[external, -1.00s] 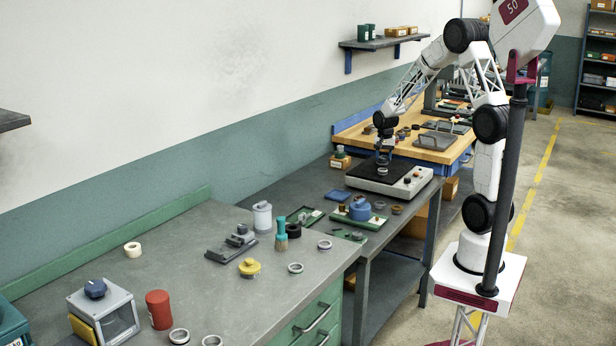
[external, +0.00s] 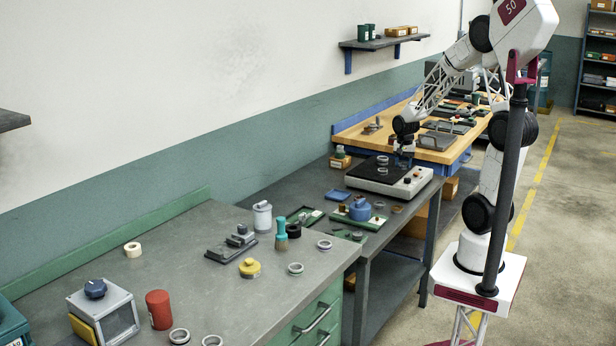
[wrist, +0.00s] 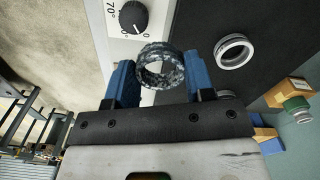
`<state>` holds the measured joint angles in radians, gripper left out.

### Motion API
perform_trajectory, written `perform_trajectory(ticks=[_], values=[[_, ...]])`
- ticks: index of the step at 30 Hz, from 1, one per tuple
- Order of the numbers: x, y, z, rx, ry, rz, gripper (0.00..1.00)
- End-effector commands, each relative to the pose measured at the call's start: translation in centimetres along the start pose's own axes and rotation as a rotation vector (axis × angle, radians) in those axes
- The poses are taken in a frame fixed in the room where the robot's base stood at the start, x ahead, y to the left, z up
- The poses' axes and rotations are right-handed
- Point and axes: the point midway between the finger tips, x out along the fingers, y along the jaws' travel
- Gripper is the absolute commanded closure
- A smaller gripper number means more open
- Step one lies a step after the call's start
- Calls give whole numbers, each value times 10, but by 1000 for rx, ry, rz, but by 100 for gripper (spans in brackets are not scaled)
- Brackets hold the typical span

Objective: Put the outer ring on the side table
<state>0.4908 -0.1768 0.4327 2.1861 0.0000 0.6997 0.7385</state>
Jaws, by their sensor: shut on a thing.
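My gripper (wrist: 160,72) has its two blue fingers shut on a dark, mottled metal ring (wrist: 160,47), which I take for the outer ring. In the external view my gripper (external: 404,163) is over the right part of the hot plate (external: 366,182), near its dial; the held ring is too small there to make out clearly. In the wrist view the ring hangs in front of the plate's white edge and dial (wrist: 127,17). Which surface is the side table is not certain; a wooden-topped table (external: 437,141) stands beyond the hot plate.
A bright silver ring (wrist: 235,51) lies on the plate's black top; another is partly hidden behind a finger. The grey bench (external: 200,225) holds several rings and tools. The wooden table carries trays and small parts.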

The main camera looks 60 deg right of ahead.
Motion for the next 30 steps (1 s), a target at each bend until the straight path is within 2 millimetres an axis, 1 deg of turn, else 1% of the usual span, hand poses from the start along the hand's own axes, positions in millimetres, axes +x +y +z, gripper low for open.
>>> perform_trajectory(ticks=[3,9,30], values=[[-1,5,6,0,0,0,80],[-2,9,10,0,1,-1,80],[-2,9,10,0,2,-2,80]])
